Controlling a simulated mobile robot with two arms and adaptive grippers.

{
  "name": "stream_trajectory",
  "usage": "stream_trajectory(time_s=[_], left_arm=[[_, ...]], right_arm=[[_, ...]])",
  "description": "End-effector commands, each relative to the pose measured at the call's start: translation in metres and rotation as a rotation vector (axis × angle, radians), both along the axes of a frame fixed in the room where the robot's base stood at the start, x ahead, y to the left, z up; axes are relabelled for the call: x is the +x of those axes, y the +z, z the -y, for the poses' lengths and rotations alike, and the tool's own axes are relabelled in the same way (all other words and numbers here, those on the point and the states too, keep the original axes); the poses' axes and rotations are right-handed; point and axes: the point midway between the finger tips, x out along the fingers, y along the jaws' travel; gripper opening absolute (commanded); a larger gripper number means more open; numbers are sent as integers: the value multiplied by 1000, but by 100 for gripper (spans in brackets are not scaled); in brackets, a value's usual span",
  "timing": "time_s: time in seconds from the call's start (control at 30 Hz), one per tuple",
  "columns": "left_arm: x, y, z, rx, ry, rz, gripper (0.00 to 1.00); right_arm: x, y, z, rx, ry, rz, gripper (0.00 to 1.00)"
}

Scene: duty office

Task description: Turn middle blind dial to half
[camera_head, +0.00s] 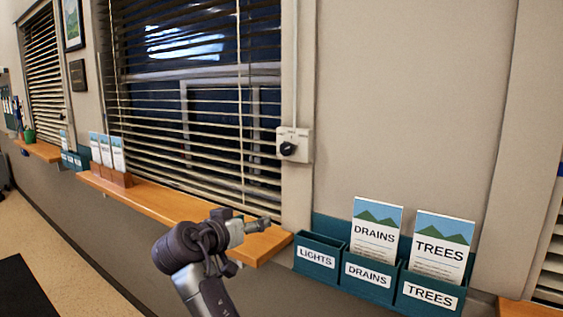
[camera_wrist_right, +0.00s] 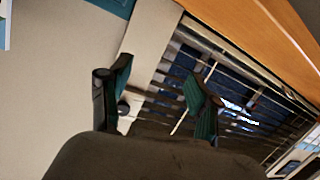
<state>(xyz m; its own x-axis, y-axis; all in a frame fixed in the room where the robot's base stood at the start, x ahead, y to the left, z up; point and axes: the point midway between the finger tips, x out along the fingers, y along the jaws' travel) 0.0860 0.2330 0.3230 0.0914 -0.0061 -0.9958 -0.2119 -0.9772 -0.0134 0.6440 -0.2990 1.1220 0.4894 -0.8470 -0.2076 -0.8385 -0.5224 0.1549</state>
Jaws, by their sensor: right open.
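A black round dial (camera_head: 287,149) sits on a white wall box (camera_head: 305,146) just right of the middle window's blind (camera_head: 205,115). The box has small marks around the dial, too small to read, and I cannot tell the dial's setting. The blind's slats are tilted open, with dark window showing between them. My right gripper (camera_head: 262,222) is below and left of the dial, apart from it, over the sill's right end. My left gripper is out of view.
A wooden sill (camera_head: 160,200) runs under the blind, with a leaflet holder (camera_head: 108,177) on it. Teal pockets (camera_head: 370,278) labelled LIGHTS, DRAINS and TREES hang on the wall at lower right. Another blind (camera_head: 42,75) is at far left. The wall right of the box is bare.

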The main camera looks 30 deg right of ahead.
Motion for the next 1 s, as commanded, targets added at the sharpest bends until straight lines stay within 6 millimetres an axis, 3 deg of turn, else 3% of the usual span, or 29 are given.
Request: stream_trajectory(time_s=[0.03, 0.1, 0.2, 0.3, 0.47, 1.0], left_arm=[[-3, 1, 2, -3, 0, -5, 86], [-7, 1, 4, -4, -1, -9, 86], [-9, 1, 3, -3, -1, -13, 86], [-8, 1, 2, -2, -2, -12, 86], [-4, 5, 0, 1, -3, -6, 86], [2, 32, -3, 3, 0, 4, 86]], right_arm=[[3, 32, -2, -21, -28, 50, 63], [4, 67, -4, -52, -68, 109, 63], [1, 108, -8, -87, -111, 181, 63], [-1, 132, -9, -110, -140, 223, 63], [2, 141, 3, -118, -153, 236, 63], [42, 141, 99, -119, -151, 234, 63]])
